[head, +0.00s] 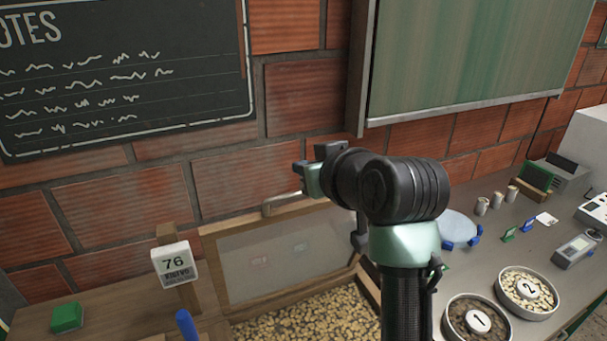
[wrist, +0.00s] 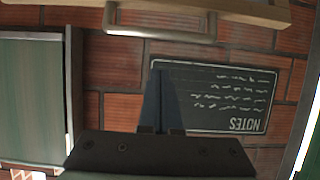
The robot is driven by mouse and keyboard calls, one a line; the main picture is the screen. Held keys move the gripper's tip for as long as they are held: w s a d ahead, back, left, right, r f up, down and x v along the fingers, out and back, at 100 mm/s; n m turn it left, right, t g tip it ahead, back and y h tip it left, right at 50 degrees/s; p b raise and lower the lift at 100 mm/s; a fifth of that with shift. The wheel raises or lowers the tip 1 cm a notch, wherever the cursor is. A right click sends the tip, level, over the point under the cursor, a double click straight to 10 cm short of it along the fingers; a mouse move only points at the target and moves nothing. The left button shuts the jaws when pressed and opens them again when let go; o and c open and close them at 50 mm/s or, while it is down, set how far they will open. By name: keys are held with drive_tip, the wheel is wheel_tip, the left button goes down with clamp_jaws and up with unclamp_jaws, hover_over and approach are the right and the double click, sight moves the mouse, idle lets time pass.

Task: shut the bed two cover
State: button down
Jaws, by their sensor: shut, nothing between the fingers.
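A cover (head: 285,262) with a wooden frame and a dull see-through panel stands raised at the back of a bed of pale beans (head: 310,320) in the head view. I see no number on it. Its metal bar handle (head: 285,203) is at the top edge. The handle (wrist: 160,31) also shows at the top of the wrist view, beyond my fingers. My gripper (head: 300,172) is shut and empty, just above the handle's right end in the head view; I cannot tell whether it touches. In the wrist view, the dark fingers (wrist: 160,75) are together, apart from the handle.
A sign reading 76 (head: 175,264) stands on a post left of the cover. A green block (head: 67,317) and a blue peg (head: 186,325) are nearby. Bowls 1 (head: 478,338) and 2 (head: 527,310) stand on the right counter. A brick wall is close behind.

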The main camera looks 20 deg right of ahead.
drive_tip(key=w+f+p, duration=0.2)
drive_tip(key=f, duration=0.1)
drive_tip(key=shift+d+f+p, duration=0.1)
drive_tip(key=shift+f+p, duration=0.05)
drive_tip(key=shift+p, duration=0.2)
drive_tip(key=shift+s+f, duration=0.35)
